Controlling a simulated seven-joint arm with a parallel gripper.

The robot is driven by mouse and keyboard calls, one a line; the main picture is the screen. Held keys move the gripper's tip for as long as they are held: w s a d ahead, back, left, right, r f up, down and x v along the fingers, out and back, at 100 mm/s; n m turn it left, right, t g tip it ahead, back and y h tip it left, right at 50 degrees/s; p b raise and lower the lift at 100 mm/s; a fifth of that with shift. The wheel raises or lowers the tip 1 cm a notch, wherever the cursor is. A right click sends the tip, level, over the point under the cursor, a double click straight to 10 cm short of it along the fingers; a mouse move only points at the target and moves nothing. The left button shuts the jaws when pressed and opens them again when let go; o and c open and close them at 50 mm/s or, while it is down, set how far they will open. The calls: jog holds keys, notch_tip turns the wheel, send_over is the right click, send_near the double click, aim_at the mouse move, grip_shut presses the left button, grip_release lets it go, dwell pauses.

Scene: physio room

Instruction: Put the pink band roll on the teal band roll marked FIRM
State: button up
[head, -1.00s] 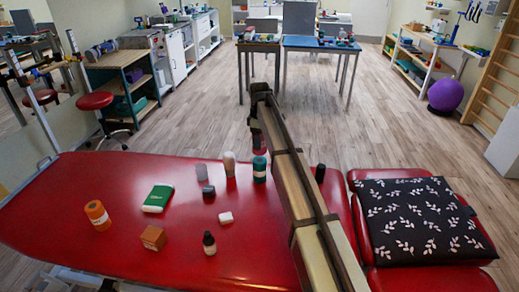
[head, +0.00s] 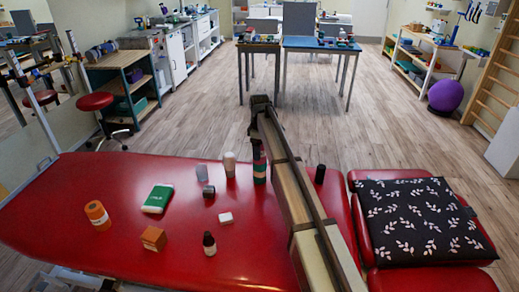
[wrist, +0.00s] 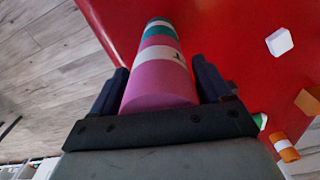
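My gripper (wrist: 160,80) is shut on the pink band roll (wrist: 158,83), which has a white label only partly readable. The teal band roll (wrist: 158,28) lies straight beyond the pink roll's far end in the wrist view. In the head view the teal roll (head: 259,174) stands upright near the far edge of the red treatment table, with my gripper (head: 258,152) directly above it. The pink roll is in line with the teal one. I cannot tell whether they touch. The FIRM marking cannot be read here.
The red table (head: 130,245) also holds a beige-topped bottle (head: 229,165), a grey item (head: 202,173), a dark roll (head: 208,191), a white block (head: 225,218), a small dark bottle (head: 209,243), a green-white pack (head: 157,198), an orange roll (head: 97,215) and a black cylinder (head: 320,174).

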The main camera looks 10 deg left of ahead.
jog(key=shift+o, duration=0.9)
notch_tip(320, 180, up, 12)
jog(key=shift+r, duration=0.2)
jog(key=shift+o, duration=0.3)
